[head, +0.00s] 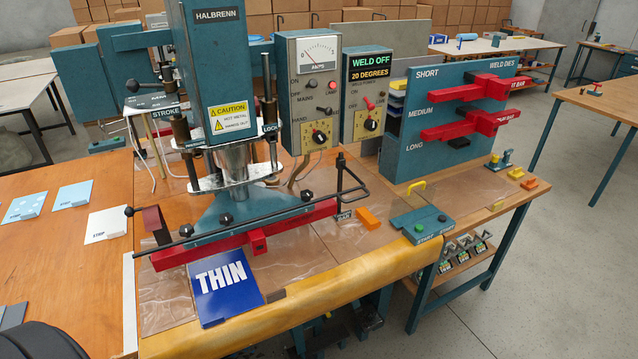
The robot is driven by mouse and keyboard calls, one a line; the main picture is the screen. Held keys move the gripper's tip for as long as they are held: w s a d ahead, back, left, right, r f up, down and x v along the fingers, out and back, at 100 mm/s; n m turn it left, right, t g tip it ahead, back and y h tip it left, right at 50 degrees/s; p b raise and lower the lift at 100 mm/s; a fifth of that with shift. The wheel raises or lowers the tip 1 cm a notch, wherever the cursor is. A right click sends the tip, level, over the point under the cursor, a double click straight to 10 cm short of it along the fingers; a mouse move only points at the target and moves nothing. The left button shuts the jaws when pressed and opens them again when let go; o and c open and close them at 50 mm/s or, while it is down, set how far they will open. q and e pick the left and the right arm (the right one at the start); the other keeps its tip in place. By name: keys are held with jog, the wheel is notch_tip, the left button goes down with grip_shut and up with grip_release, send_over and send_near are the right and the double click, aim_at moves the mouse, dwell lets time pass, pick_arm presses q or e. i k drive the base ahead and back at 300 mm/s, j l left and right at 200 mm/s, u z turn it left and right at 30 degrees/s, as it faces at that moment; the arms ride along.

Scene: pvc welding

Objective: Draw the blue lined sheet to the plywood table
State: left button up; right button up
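Three small sheets lie flat on the brown wooden table top (60,270) at the left. One is a light blue sheet (74,192) with a white "STRIP" label; any lines on it are too small to make out. To its left is a light blue sheet with white spots (24,208). Nearer is a white sheet (104,226). A dark blue card marked "THIN" (226,285) lies at the front of the welding machine. I cannot tell which table is the plywood one. Neither of my grippers is in view.
The welding machine (218,75), with a red bar (240,238) across its front, stands in the middle. A teal rack (440,115) with red dies stands to its right. Clear film covers the bench. Another wooden table (610,98) is at far right, with open floor before it.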

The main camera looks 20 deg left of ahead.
aim_at(225, 286)
jog(key=u, duration=1.7)
jog(key=l+u, duration=1)
jog(key=k+l, duration=0.1)
jog(key=l, duration=0.25)
jog(key=k+l+u, duration=0.1)
jog(key=l, duration=0.3)
jog(key=k+l, duration=0.15)
jog(key=l, duration=0.2)
jog(key=k+l+u, duration=0.1)
jog(key=l, duration=0.25)
jog(key=k+l, duration=0.15)
jog(key=l, duration=0.2)
jog(key=k+l+u, duration=0.1)
jog(key=l, duration=0.25)
jog(key=i+l, duration=0.1)
